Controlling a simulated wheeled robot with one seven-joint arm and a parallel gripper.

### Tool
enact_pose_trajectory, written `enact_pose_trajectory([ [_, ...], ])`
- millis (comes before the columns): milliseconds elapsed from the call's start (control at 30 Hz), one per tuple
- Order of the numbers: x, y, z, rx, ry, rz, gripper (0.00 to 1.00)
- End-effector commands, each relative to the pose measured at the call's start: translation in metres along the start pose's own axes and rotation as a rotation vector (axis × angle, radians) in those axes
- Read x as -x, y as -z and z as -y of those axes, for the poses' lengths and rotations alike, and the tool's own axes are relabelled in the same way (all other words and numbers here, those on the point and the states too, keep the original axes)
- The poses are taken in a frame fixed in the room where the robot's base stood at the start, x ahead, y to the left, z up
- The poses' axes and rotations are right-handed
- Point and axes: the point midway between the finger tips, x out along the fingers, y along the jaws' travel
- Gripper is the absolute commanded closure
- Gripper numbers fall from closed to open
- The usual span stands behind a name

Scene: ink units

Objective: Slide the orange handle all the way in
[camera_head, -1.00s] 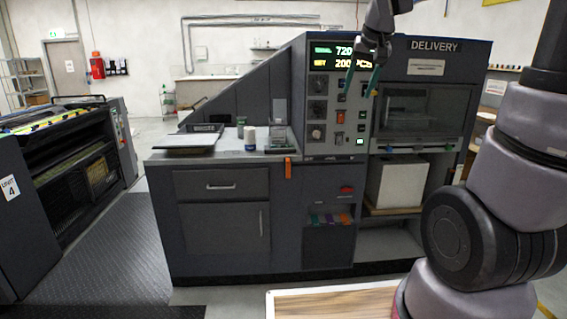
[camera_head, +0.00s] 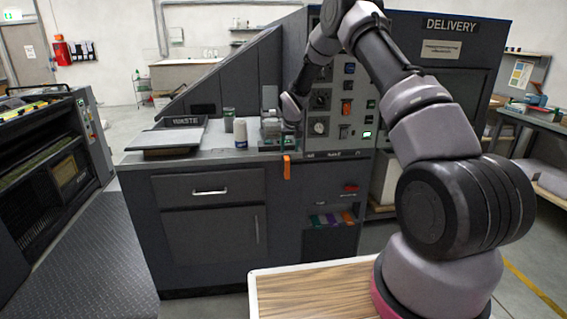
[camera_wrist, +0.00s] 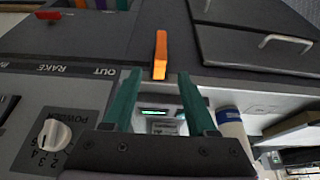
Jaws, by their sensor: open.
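The orange handle (camera_head: 287,167) hangs at the front edge of the worktop, left of the control panel. In the wrist view the orange handle (camera_wrist: 160,55) lies just beyond my fingertips, roughly centred between them. My gripper (camera_wrist: 158,80) is open, with two teal fingers apart and nothing held. In the head view my gripper (camera_head: 272,128) is over the right end of the worktop, above and slightly left of the handle; its fingertips are hard to make out there. The wrist view does not clearly show how far away the handle is.
The control panel with knobs (camera_head: 320,127) stands right of the handle. A white-and-blue cylinder (camera_head: 240,132) and a dark can (camera_head: 229,120) stand left of my gripper. A drawer (camera_head: 209,187) is below the worktop. A wood-topped surface (camera_head: 320,296) is in the foreground.

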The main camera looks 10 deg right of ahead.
Motion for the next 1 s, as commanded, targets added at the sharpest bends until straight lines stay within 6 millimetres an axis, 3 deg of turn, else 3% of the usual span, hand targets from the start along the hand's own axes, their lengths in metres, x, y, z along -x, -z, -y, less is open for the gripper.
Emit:
enact_pose_trajectory([
  [167,-0.018,-0.001,0.001,0.002,0.001,0.001,0.43],
  [633,-0.099,-0.001,0.001,0.001,0.001,0.002,0.43],
  [1000,-0.111,-0.001,0.000,0.001,0.001,0.001,0.43],
])
